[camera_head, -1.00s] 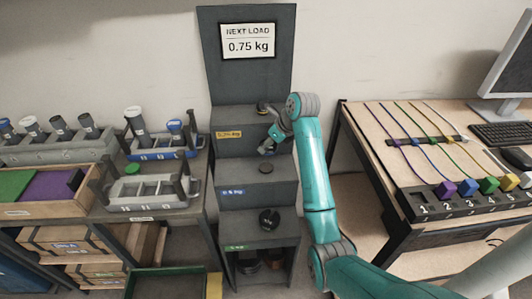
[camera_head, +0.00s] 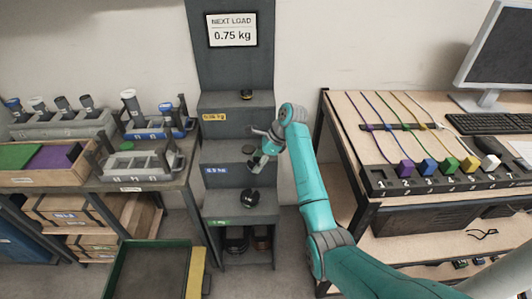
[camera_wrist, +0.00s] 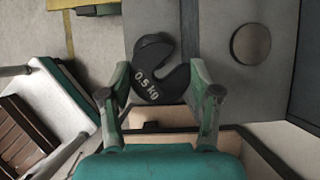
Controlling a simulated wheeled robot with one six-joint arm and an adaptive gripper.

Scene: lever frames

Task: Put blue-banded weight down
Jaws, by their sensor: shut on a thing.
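A dark slotted weight marked 0.5 KG (camera_wrist: 160,85) sits between the two fingers of my gripper (camera_wrist: 160,98) in the wrist view. My gripper is shut on it. Its blue band does not show. In the head view my gripper (camera_head: 257,163) is in front of the middle part of a dark stepped stand (camera_head: 236,131). The middle step has a blue label (camera_head: 215,170) and a round dark disc (camera_head: 248,150). A round disc (camera_wrist: 251,45) also shows right of the held weight in the wrist view, apart from it.
A dark weight (camera_head: 250,199) stands on the green-labelled lower step. A small one (camera_head: 246,95) sits on the yellow-labelled top step. A sign above reads 0.75 kg (camera_head: 233,30). Benches flank the stand; a green-edged tray (camera_head: 125,270) is at lower left.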

